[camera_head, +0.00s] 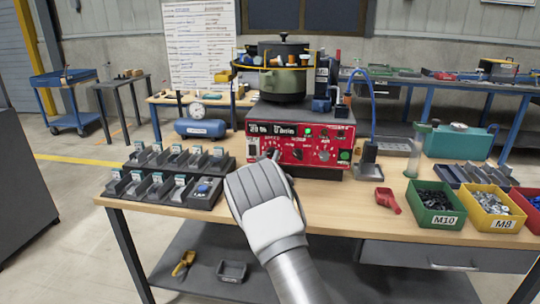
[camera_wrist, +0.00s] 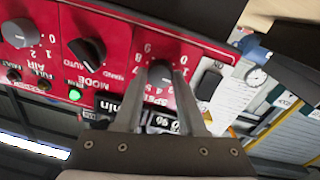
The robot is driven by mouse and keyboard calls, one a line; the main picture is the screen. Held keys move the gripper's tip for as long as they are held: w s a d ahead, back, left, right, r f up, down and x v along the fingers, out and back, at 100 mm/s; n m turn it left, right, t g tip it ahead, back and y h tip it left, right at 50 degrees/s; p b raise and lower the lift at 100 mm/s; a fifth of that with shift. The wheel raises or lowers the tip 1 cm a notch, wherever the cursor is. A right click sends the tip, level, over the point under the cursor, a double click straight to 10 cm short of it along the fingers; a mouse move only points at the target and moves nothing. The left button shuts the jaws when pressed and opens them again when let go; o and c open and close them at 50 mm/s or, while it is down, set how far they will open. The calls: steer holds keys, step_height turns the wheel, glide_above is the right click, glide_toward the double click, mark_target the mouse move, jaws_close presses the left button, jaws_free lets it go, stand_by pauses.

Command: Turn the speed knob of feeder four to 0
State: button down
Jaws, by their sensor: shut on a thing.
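The red control panel (camera_head: 300,143) of the feeder faces me at the middle of the table. My gripper (camera_head: 271,157) reaches up to its left part. In the wrist view, where the panel appears turned over, the black speed knob (camera_wrist: 161,73) sits between the two fingertips of my gripper (camera_wrist: 163,82), which are shut on it. White scale digits ring the knob. Its pointer is hidden by the fingers, so I cannot tell its setting.
The feeder bowl (camera_head: 285,80) stands above the panel. Black parts trays (camera_head: 165,180) lie to the left. A red scoop (camera_head: 387,199), green bin (camera_head: 435,208) and yellow bin (camera_head: 490,212) are to the right. The table's front edge (camera_head: 350,235) is clear.

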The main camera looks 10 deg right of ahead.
steer(key=n+p, duration=0.1)
steer(key=n, duration=0.3)
steer(key=shift+n, duration=0.4)
steer(key=n, duration=0.5)
steer(key=shift+f+y, duration=0.1)
steer(key=shift+y, duration=0.2)
steer(key=shift+c, duration=2.4)
jaws_free()
steer(key=p+v, duration=0.3)
steer(key=v, duration=1.4)
steer(key=shift+s+f, duration=0.25)
steer(key=shift+f, duration=0.1)
